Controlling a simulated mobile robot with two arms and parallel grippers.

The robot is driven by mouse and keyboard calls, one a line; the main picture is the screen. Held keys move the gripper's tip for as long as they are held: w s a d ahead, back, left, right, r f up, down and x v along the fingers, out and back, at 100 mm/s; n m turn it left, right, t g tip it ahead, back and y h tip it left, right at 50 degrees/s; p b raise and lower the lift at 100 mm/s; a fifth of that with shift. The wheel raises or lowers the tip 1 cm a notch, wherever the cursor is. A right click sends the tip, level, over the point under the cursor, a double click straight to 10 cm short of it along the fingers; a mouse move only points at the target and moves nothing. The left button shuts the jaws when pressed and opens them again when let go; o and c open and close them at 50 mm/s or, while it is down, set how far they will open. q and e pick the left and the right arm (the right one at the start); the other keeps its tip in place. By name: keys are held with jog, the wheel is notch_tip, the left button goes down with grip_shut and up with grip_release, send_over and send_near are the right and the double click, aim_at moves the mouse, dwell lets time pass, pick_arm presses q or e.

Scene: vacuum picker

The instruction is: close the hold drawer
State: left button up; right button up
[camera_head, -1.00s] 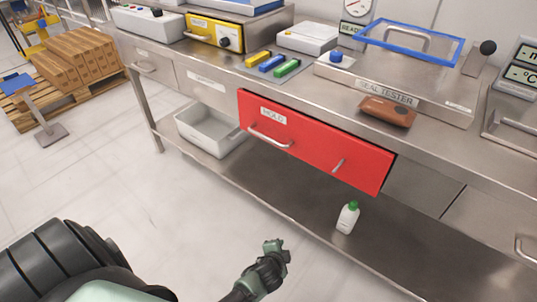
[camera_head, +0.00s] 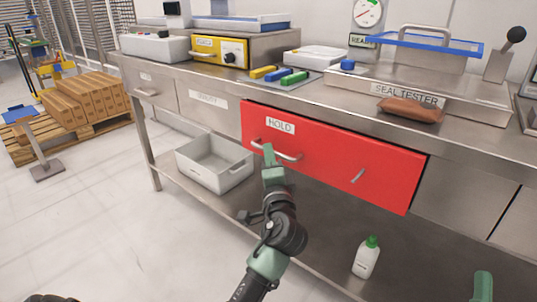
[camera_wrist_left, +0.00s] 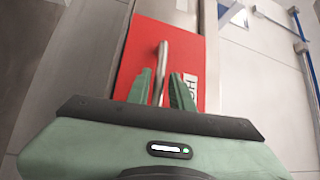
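The hold drawer (camera_head: 330,155) has a red front with a HOLD label and two metal handles. Its front appears to stand forward of the neighbouring grey fronts; how far is hard to judge. My left gripper (camera_head: 270,158) is at the left handle (camera_head: 291,156). In the left wrist view, the two green fingers (camera_wrist_left: 164,88) are apart, with the handle (camera_wrist_left: 160,68) showing between them against the red front (camera_wrist_left: 140,50). Contact cannot be told. A green part, apparently my right gripper (camera_head: 483,287), shows at the lower right edge; its fingers cannot be made out.
A grey bin (camera_head: 214,165) and a white bottle with a green cap (camera_head: 366,258) stand on the lower shelf. A brown pouch (camera_head: 411,110) and the seal tester (camera_head: 450,98) are on the worktop.

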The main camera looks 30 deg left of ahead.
pick_arm(q)
jog(key=shift+x, duration=1.3)
grip_shut()
jog(key=shift+f, duration=0.1)
dwell(0.4)
